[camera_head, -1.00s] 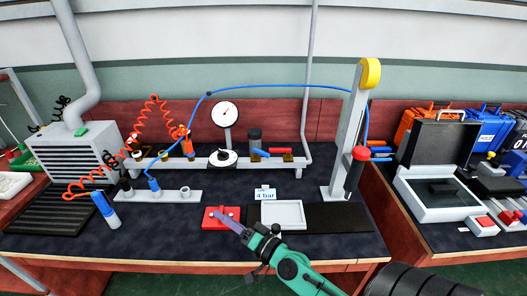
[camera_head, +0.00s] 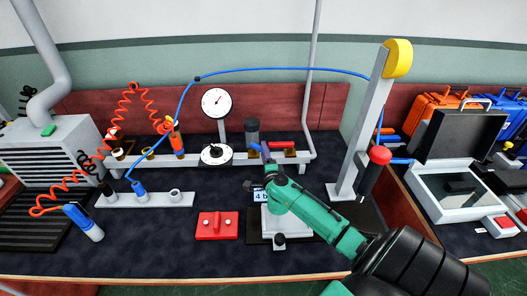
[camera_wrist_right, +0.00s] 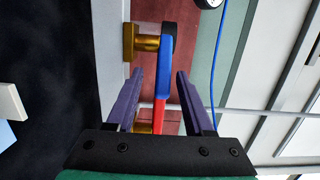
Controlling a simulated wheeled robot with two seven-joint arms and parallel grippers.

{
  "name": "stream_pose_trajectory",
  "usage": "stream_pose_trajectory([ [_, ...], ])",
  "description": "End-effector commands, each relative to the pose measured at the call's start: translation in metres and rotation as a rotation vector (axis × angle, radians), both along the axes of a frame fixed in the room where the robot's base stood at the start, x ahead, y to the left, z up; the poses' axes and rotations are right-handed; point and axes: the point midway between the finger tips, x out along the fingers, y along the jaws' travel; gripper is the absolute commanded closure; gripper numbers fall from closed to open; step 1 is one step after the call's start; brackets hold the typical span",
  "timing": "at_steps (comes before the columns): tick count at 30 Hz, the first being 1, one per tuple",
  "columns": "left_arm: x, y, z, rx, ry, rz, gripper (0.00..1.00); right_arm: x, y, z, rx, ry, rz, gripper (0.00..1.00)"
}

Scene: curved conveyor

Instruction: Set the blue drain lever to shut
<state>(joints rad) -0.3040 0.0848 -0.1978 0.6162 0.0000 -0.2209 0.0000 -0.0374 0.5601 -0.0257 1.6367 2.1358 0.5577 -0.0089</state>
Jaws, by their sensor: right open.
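The blue drain lever (camera_head: 254,146) is on the grey rail at the back of the bench, partly hidden by my right gripper (camera_head: 264,152). In the right wrist view the blue lever (camera_wrist_right: 165,72) hangs from a brass valve fitting (camera_wrist_right: 142,44). My right gripper (camera_wrist_right: 160,78) is open there, its two purple fingers on either side of the lever with gaps visible. I cannot tell how deep the lever sits between them. My left gripper is not in view.
A red lever (camera_head: 281,145) is just right of the blue one and shows beyond it in the wrist view. A dial gauge (camera_head: 217,103) and a dark cylinder (camera_head: 252,132) stand close by. A grey post (camera_head: 362,125) rises to the right of my arm.

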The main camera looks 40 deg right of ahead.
Motion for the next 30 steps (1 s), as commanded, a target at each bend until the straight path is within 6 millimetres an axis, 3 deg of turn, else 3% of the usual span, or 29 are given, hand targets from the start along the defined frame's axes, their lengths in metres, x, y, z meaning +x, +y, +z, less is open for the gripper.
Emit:
stream_pose_trajectory([
  [3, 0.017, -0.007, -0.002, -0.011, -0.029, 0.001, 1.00, 0.012, -0.007, -0.001, 0.001, 0.000, -0.001, 0.47],
  [11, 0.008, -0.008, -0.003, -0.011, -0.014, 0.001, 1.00, 0.015, -0.008, 0.000, 0.001, 0.000, 0.001, 0.47],
  [13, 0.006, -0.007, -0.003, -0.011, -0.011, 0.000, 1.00, 0.015, -0.008, 0.000, 0.001, 0.000, 0.001, 0.67],
  [15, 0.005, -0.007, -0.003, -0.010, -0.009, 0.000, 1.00, 0.015, -0.008, 0.000, 0.001, 0.000, 0.001, 0.93],
  [16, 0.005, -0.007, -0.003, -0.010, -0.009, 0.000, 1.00, 0.015, -0.008, 0.000, 0.001, 0.000, 0.001, 1.00],
  [30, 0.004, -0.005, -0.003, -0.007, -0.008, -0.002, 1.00, 0.015, -0.007, -0.001, 0.002, 0.001, 0.002, 1.00],
])
